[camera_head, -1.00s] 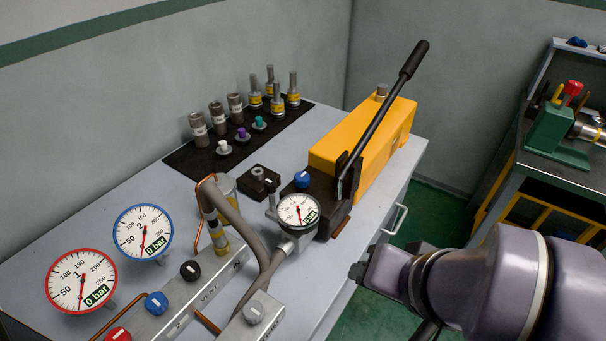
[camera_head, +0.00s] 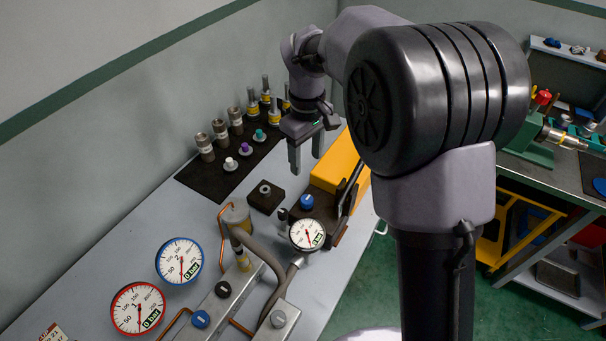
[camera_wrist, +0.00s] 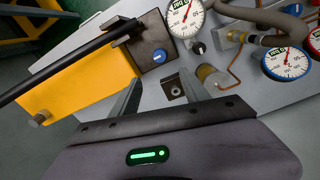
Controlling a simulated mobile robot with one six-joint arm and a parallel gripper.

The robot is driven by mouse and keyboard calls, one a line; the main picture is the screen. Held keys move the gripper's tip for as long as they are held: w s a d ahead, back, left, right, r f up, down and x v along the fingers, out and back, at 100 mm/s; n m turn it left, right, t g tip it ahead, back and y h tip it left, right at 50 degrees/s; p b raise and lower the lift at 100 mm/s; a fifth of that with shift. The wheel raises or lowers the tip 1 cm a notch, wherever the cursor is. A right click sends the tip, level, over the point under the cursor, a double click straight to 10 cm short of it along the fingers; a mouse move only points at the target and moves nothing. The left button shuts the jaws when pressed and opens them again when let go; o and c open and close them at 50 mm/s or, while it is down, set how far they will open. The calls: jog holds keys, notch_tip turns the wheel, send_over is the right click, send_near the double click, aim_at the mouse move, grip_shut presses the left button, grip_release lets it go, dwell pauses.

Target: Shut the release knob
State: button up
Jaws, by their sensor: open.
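A blue knob (camera_head: 306,202) with a pale mark sits on the dark end block of the yellow hand pump (camera_head: 335,165). I take it for the release knob; it also shows in the wrist view (camera_wrist: 160,57). My gripper (camera_head: 305,160) hangs fingers-down above the bench near the pump, open and empty, apart from the knob. In the wrist view the two fingers (camera_wrist: 162,88) point toward the pump's end, with the knob beyond their tips. The black pump lever (camera_wrist: 70,66) lies across the yellow body there. My arm hides much of the lever in the head view.
A small black block (camera_head: 266,196) with a metal ring stands beside the pump. A dial gauge (camera_head: 307,234) and grey hose are close to the knob. Metal fittings (camera_head: 205,148) stand on a black mat (camera_head: 190,178). A manifold carries black, blue and grey knobs.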

aim_at(306, 198)
notch_tip(306, 198, down, 15)
jog(key=b, duration=0.4)
jog(key=shift+f, duration=0.1)
jog(key=shift+c, duration=0.4)
grip_shut()
